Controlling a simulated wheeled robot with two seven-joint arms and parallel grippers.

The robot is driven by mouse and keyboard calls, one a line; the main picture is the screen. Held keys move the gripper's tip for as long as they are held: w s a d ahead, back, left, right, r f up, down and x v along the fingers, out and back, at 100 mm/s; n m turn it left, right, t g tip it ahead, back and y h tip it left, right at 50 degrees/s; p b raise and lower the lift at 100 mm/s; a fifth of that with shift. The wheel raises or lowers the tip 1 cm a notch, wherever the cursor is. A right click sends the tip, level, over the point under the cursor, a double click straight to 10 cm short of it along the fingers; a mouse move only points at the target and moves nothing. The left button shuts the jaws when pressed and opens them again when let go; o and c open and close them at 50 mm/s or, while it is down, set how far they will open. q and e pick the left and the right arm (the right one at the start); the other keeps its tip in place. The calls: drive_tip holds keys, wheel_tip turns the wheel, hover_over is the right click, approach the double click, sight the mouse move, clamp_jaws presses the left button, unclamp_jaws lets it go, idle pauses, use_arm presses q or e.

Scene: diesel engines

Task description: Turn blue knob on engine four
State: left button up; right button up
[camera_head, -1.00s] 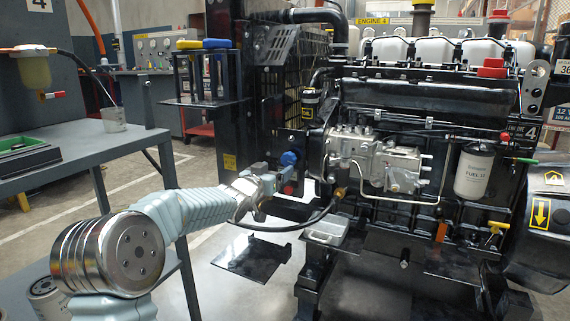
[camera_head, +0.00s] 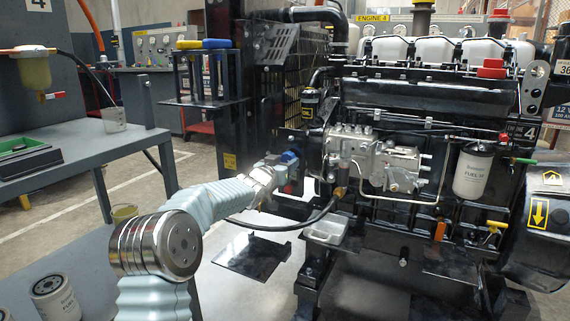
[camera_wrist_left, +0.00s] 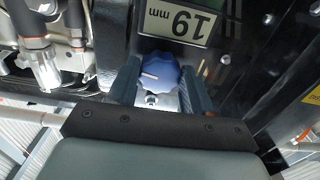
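Engine four (camera_head: 405,170) is a large black engine filling the right half of the head view, with an "ENGINE 4" sign above it. The blue knob (camera_wrist_left: 162,72) is round with scalloped edges and sits below a "19 mm" label in the left wrist view; its white pointer line points left. In the head view the blue knob (camera_head: 290,156) is partly hidden by my left gripper (camera_head: 284,168). In the left wrist view my left gripper (camera_wrist_left: 160,85) has its fingers apart, one on each side of the knob. I cannot tell whether they touch it. My right gripper is not in view.
A grey workbench (camera_head: 90,150) stands at the left. A black hose (camera_head: 285,226) curves below my left gripper. A rack with yellow and blue handled tools (camera_head: 205,75) is behind. A white fuel filter (camera_head: 473,172) is on the engine's right side.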

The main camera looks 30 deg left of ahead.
use_arm(q)
drive_tip(key=shift+c, duration=1.2)
drive_tip(key=shift+m, duration=0.3)
drive_tip(key=m+b, duration=0.2)
drive_tip(key=m, duration=0.3)
drive_tip(key=m+b, duration=0.1)
drive_tip(key=m, duration=0.4)
drive_tip(key=shift+a+m, duration=0.1)
drive_tip(key=shift+m, duration=0.3)
drive_tip(key=m+b, duration=0.2)
drive_tip(key=m, duration=0.4)
drive_tip(key=m+b, duration=0.2)
drive_tip(key=m, duration=0.4)
drive_tip(key=shift+r, duration=0.1)
drive_tip(key=shift+m, duration=0.3)
